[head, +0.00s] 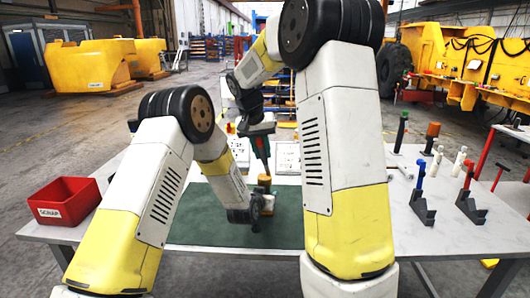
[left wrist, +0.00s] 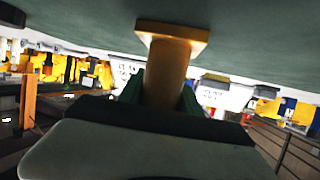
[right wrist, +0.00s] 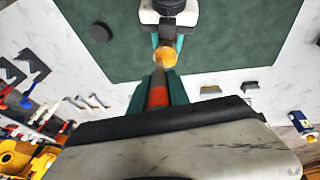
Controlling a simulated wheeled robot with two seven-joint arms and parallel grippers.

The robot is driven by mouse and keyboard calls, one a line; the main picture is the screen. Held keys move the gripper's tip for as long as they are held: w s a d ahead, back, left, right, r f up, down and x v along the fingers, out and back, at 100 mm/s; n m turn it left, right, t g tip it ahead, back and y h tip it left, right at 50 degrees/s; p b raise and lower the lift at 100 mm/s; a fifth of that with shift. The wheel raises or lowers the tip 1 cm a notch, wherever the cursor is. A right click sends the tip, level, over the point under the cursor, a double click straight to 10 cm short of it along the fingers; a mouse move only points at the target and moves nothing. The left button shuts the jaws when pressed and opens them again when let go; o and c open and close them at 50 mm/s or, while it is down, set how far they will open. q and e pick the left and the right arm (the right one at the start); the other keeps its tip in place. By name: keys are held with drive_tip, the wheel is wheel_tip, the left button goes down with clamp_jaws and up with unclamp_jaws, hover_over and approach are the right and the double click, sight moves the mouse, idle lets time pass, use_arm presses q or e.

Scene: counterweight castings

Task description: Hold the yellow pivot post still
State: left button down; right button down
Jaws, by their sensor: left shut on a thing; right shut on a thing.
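The yellow pivot post (head: 264,181) stands upright on the green mat (head: 200,222). In the left wrist view its shaft (left wrist: 168,72) and square plate show, with the shaft between my green fingers. My left gripper (head: 266,204) is shut on the post, low over the mat. My right gripper (head: 261,148) is above the post and shut on a red tool (right wrist: 157,92). In the right wrist view the tool points toward the post's round top (right wrist: 166,56). I cannot tell whether the tool touches the post.
A red scrap bin (head: 64,203) stands at the table's left. Grey holders (head: 423,207) with coloured-handled tools stand at the right. White printed panels (head: 287,157) lie behind the mat. The mat's front part is clear.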

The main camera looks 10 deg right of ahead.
use_arm(q)
drive_tip(key=shift+d, duration=0.1)
use_arm(e)
drive_tip(key=w+a+r, duration=0.1)
drive_tip(key=a+r, duration=0.3)
drive_tip(key=r, duration=0.4)
drive_tip(key=shift+w, duration=0.15)
idle(0.4)
use_arm(q)
drive_tip(key=c, duration=0.7)
unclamp_jaws()
drive_tip(key=shift+c, duration=0.2)
